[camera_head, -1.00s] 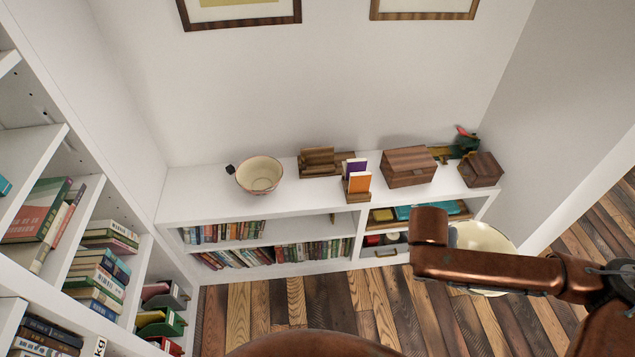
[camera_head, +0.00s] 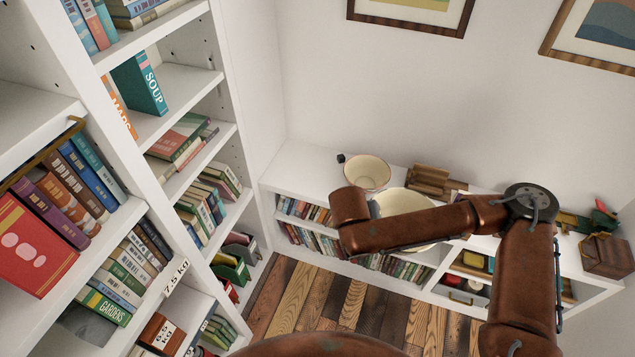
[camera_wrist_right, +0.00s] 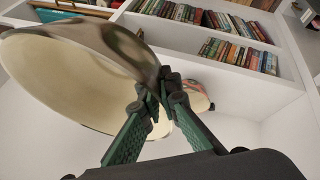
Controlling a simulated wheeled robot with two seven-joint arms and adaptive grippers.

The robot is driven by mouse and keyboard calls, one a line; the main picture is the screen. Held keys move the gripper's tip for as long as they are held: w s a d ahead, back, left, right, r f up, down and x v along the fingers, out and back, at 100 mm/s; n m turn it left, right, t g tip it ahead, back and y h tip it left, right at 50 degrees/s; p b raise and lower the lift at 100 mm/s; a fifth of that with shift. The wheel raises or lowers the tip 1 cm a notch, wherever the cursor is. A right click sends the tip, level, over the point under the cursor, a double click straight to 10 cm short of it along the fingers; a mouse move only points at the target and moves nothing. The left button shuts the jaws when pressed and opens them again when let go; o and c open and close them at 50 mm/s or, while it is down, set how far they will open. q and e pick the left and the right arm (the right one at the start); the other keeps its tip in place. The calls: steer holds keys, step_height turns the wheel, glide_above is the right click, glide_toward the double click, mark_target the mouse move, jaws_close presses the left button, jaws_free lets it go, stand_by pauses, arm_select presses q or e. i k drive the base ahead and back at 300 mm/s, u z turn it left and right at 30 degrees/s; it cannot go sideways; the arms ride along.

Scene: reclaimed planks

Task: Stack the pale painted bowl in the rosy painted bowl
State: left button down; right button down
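The rosy painted bowl (camera_head: 367,171) stands upright on the white shelf top near the left corner. It also shows small in the right wrist view (camera_wrist_right: 194,97), beyond the fingers. The pale painted bowl (camera_head: 404,203) hangs in front of the shelf, to the right of and nearer than the rosy bowl, partly hidden by my right arm. In the right wrist view the pale bowl (camera_wrist_right: 70,75) fills the left side, and my right gripper (camera_wrist_right: 158,98) is shut on its rim. The two bowls are apart. My left gripper is not in view.
A tall bookcase (camera_head: 238,120) full of books stands at the left. On the low shelf top (camera_head: 295,172) are a small dark object (camera_head: 341,158) beside the rosy bowl, a wooden item (camera_head: 430,180) to its right and a wooden box (camera_head: 606,255) far right.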

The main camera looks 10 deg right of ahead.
mark_target(365, 184)
steer(key=u, duration=0.1)
steer(key=i, duration=1)
steer(key=u, duration=0.05)
